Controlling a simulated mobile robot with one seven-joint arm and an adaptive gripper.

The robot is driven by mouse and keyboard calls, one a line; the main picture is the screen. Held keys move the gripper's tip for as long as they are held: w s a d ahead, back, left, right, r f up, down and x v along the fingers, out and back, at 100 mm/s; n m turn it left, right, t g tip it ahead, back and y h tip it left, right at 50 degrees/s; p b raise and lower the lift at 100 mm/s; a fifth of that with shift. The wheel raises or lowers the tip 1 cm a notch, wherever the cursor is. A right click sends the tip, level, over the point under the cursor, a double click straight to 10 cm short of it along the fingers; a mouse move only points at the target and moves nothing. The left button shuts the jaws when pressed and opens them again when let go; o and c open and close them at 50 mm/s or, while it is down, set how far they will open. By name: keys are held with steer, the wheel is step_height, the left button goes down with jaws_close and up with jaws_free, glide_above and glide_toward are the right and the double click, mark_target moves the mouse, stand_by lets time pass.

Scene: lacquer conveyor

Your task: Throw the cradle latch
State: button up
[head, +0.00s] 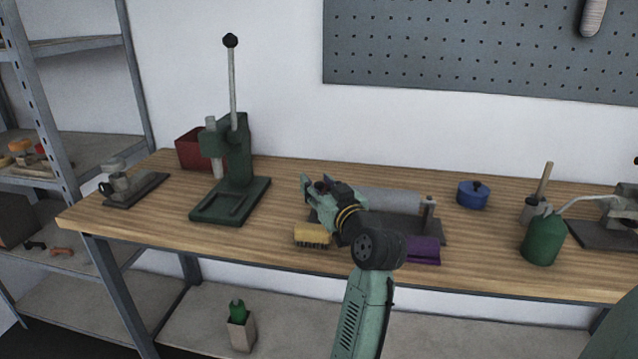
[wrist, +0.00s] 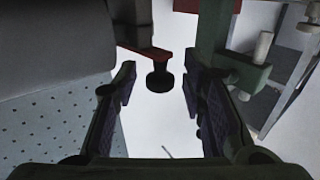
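The cradle (head: 436,232) is a dark base with end posts on the bench, with a pale grey cylinder (head: 392,201) lying in it. My gripper (head: 314,185) is at the cradle's left end and hides much of that end in the head view. In the wrist view, a short red lever (wrist: 153,54) with a dark round knob (wrist: 159,80) shows near a grey post; it looks like the latch. My gripper's fingers are open on either side of the knob, with gaps visible on both sides. The cylinder's grey side (wrist: 50,50) fills the upper left there.
A green lever press (head: 238,160) and a red bin (head: 190,150) stand to the left. A yellow brush-like block (head: 311,234) and purple cloth (head: 424,250) lie in front of the cradle. A blue pot (head: 472,194) and green can (head: 543,240) stand to the right.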

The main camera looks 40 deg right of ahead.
steer(key=shift+c, duration=0.6)
jaws_close()
